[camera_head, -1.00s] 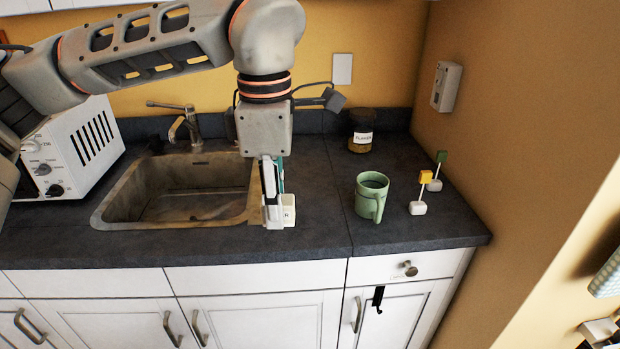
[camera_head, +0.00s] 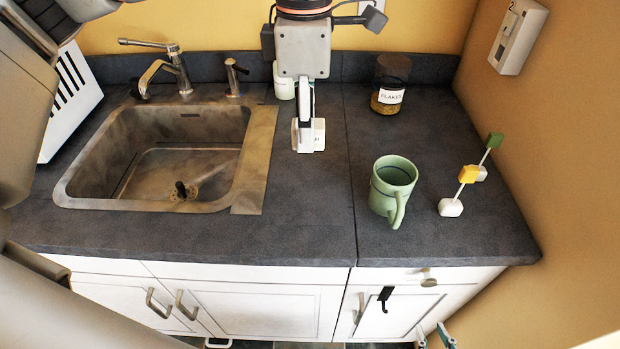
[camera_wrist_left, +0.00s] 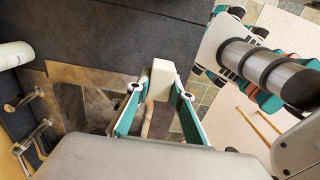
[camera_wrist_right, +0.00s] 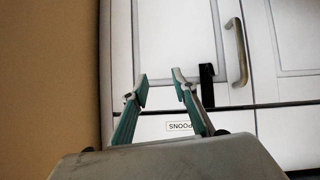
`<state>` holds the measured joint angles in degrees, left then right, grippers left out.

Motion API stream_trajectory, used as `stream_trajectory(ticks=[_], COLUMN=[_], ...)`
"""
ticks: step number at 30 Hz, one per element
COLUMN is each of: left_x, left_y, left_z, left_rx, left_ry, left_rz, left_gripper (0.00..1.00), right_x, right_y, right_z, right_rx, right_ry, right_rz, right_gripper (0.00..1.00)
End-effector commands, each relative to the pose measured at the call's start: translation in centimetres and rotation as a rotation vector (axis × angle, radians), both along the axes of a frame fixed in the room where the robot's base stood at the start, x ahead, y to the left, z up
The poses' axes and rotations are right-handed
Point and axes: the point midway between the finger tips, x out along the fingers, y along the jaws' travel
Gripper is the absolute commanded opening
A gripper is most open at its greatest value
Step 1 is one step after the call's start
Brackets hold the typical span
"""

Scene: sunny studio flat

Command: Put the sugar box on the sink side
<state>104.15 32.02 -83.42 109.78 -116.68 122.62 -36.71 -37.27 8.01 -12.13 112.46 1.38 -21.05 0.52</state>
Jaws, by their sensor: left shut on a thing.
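The sugar box (camera_head: 318,135) is a small white box with dark lettering on its side. It is at the worktop right of the sink (camera_head: 150,160), apart from the metal rim. My left gripper (camera_head: 304,128) points down and is shut on it; in the left wrist view the box (camera_wrist_left: 162,78) sits between the fingertips. I cannot tell whether its base touches the worktop. My right gripper (camera_head: 433,338) shows at the bottom edge, in front of the cabinets; in the right wrist view (camera_wrist_right: 160,85) it is open and empty.
A white jar (camera_head: 283,82) stands behind my left gripper. Dark worktop (camera_head: 300,215) is clear in front of the box.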

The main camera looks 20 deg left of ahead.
Motion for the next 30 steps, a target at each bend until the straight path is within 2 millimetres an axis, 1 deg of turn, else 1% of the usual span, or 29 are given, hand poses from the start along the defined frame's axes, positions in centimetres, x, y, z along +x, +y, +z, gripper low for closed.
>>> stream_trajectory(ticks=[1,3,12,16,23,30], left_x=[-0.1,-0.1,-0.1,-0.1,0.0,-0.1], left_y=[0.0,0.0,0.0,0.0,0.0,0.0], left_z=[-1.5,-3.2,-10.3,-12.3,-13.8,-16.8], left_rx=[0.000,0.000,0.000,-0.001,-0.001,0.000], left_ry=[0.006,0.006,0.006,0.004,0.002,0.004], left_rz=[-0.002,-0.001,0.000,0.000,0.000,0.000], left_gripper=[0.10,0.10,0.10,0.10,0.10,0.10], right_x=[-0.1,-0.3,-0.2,-0.1,0.1,0.2], right_y=[0.0,0.0,0.0,0.0,0.1,0.1], right_z=[-0.2,-0.3,-0.1,0.0,0.3,0.6], right_rx=[0.000,-0.001,-0.001,-0.001,0.000,0.001], right_ry=[0.003,0.006,0.005,0.003,-0.003,-0.005], right_rz=[0.000,0.001,0.001,0.001,0.001,0.001], right_gripper=[0.28,0.28,0.28,0.28,0.28,0.28])
